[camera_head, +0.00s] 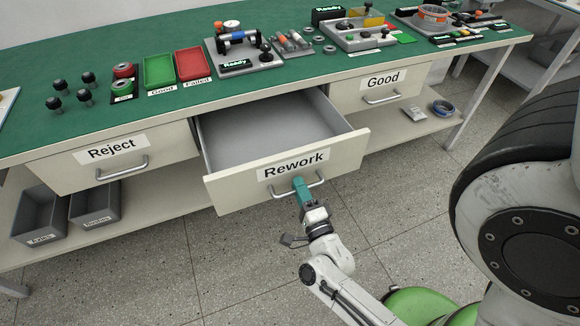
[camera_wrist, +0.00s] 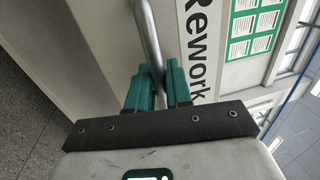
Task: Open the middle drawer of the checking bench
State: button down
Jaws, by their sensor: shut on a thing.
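The middle drawer (camera_head: 226,192), labelled Rework, stands pulled out from the checking bench (camera_head: 120,40). Its inside is visible and looks empty. My gripper (camera_head: 300,184) is at the drawer's front, with its teal fingers shut on the metal bar handle (camera_head: 316,183). In the wrist view the handle (camera_wrist: 147,32) runs between the two fingers of my gripper (camera_wrist: 160,85), beside the Rework label (camera_wrist: 201,50).
The Reject drawer (camera_head: 70,167) on the left and the Good drawer (camera_head: 350,97) on the right are closed. Grey bins (camera_head: 95,203) sit on the lower shelf at left. A blue roll (camera_head: 444,107) lies on the shelf at right. Speckled floor (camera_head: 230,265) in front is open.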

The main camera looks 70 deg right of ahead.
jog(key=shift+r+v, duration=0.15)
jog(key=shift+v, duration=0.7)
jog(key=shift+r+v, duration=0.15)
jog(key=shift+v, duration=0.65)
jog(key=c, duration=1.2)
grip_release()
jog(key=v, duration=1.1)
jog(key=shift+b, duration=0.3)
jog(key=shift+w, duration=0.1)
